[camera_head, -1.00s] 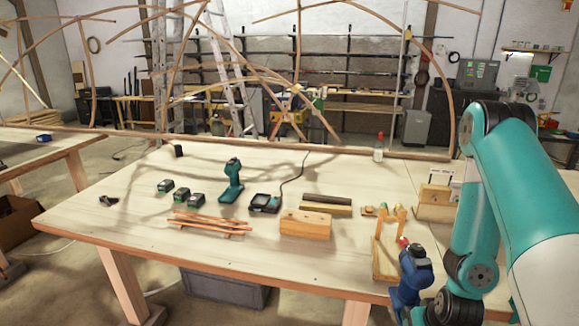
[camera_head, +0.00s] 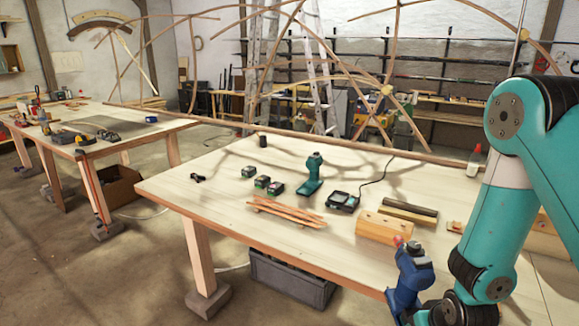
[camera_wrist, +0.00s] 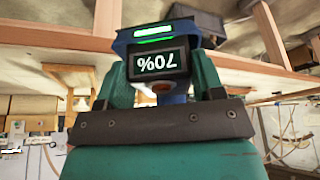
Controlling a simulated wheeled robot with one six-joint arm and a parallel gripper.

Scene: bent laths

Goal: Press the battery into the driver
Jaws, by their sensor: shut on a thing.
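My gripper (camera_head: 400,244) is at the near right edge of the table in the head view, with its blue wrist below it. In the wrist view, my gripper (camera_wrist: 160,82) is shut on a blue and black block, apparently a battery (camera_wrist: 185,45), with a green light bar and a display reading 70%, upside down. In the head view it is too small to make out. The teal driver (camera_head: 315,170) stands upright on the table, well apart from my gripper. Its battery socket cannot be seen clearly.
Thin laths (camera_head: 285,212) and a wooden block (camera_head: 383,229) lie near the front. The table's left part (camera_head: 185,190) is mostly clear.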

